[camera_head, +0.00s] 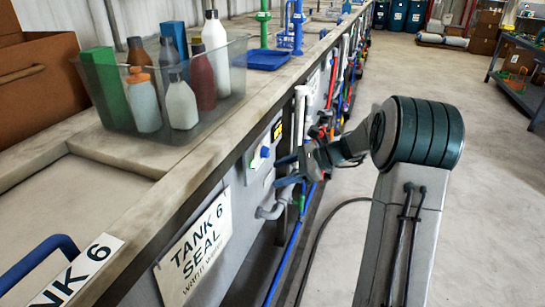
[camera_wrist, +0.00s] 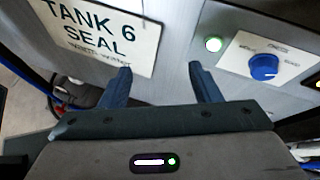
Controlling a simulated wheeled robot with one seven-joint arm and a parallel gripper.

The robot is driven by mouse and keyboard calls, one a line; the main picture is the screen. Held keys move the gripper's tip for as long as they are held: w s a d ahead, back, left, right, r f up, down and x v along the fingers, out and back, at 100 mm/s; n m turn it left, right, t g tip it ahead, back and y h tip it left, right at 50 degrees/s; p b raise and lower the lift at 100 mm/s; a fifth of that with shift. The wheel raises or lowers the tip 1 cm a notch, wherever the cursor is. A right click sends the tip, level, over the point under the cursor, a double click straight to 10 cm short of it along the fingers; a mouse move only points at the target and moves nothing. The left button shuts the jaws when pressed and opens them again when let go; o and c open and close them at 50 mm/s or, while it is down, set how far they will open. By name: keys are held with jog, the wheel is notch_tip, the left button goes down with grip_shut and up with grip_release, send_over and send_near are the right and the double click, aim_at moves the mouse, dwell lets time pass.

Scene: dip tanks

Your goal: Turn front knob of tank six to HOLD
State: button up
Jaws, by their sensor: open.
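The front of tank six carries a white sign (camera_head: 196,248) reading TANK 6 SEAL, also in the wrist view (camera_wrist: 88,32). A blue knob (camera_head: 264,152) sits on a pale panel right of the sign; it shows larger in the wrist view (camera_wrist: 264,67). Small lettering surrounds the knob, too blurred to read surely, so I cannot tell its setting. A lit green lamp (camera_wrist: 213,43) is left of the knob. My gripper (camera_head: 279,171) is open and empty, with blue fingers. In the wrist view its fingers (camera_wrist: 160,68) point at the tank wall between sign and knob, apart from the knob.
A clear bin (camera_head: 170,125) of bottles stands on the tank ledge. Pipes and a blue hose (camera_head: 290,255) run along the tank front near my gripper. The concrete floor (camera_head: 480,200) to the right is largely clear, with a dark cable on it.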

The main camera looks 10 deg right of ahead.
aim_at(269, 152)
jog(key=w+d+f+m+t+y+b, duration=0.1)
jog(key=w+d+f+m+t+y, duration=0.1)
jog(key=w+d+m+t, duration=0.25)
jog(key=w+d+f+m+t+y+b, duration=0.1)
jog(key=w+d+f+m+t, duration=0.15)
jog(key=w+d+m, duration=0.4)
jog(key=w+a+n, duration=0.1)
jog(key=w+a, duration=0.1)
jog(key=a, duration=0.1)
jog(key=w+a+n, duration=0.1)
jog(key=w+a, duration=0.1)
jog(key=a, duration=0.2)
jog(key=w+a+p, duration=0.1)
jog(key=w+a, duration=0.1)
jog(key=a, duration=0.1)
jog(key=shift+a+f+n+g, duration=0.2)
jog(key=shift+n+g, duration=0.1)
jog(key=shift+n, duration=0.1)
jog(key=shift+c, duration=0.4)
jog(key=shift+s, duration=0.1)
jog(key=c, duration=0.9)
